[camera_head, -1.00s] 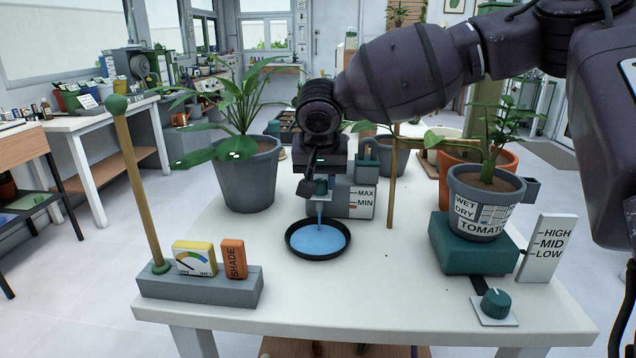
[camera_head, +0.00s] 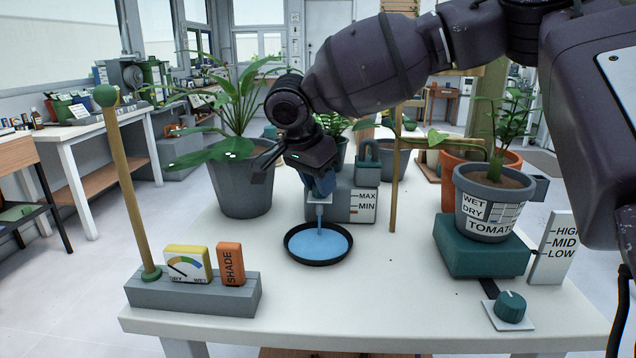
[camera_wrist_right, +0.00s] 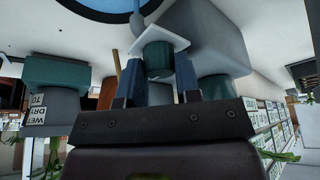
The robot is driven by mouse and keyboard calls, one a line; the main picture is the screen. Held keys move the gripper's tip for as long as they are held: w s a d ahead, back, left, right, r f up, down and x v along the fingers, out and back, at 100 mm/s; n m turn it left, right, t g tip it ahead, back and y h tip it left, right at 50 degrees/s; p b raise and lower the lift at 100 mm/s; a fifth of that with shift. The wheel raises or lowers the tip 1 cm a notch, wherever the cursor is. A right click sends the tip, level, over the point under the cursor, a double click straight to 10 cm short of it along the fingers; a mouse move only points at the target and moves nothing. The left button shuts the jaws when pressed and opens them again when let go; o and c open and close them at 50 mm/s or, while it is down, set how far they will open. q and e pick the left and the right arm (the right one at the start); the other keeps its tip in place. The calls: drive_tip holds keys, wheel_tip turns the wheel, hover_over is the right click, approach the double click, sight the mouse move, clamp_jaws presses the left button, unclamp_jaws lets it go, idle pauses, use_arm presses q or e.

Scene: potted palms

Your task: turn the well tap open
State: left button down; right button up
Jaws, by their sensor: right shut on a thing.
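The well (camera_head: 341,204) is a grey box with a MAX and MIN label at the back middle of the white table. Its tap is a small teal knob (camera_wrist_right: 158,58) by a white plate (camera_wrist_right: 160,33). My right gripper (camera_head: 321,183) is shut on this knob, one finger on each side in the wrist view (camera_wrist_right: 158,88). In the head view the gripper mostly hides the knob. A thin blue stream (camera_head: 319,214) runs down from below the plate into a black saucer (camera_head: 288,249) holding blue water. My left gripper is not in view.
A grey pot with a palm (camera_head: 241,185) stands left of the well. A wooden stake (camera_head: 396,170) stands to the right. A tomato pot (camera_head: 487,205) sits on a teal block at the right. A grey block (camera_head: 190,296) with a pole, meter and SHADE card is front left.

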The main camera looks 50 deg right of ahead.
drive_tip(key=shift+f+m, duration=0.1)
drive_tip(key=shift+m, duration=0.2)
idle(0.4)
drive_tip(key=o, duration=0.9)
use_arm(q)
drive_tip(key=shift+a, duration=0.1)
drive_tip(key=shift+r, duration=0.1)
use_arm(e)
drive_tip(key=shift+r, duration=0.2)
drive_tip(key=shift+r, duration=0.35)
use_arm(q)
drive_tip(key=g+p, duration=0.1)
drive_tip(key=p, duration=0.3)
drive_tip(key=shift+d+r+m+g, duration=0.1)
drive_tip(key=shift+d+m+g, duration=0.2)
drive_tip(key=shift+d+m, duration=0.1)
use_arm(e)
wheel_tip(320, 180, up, 19)
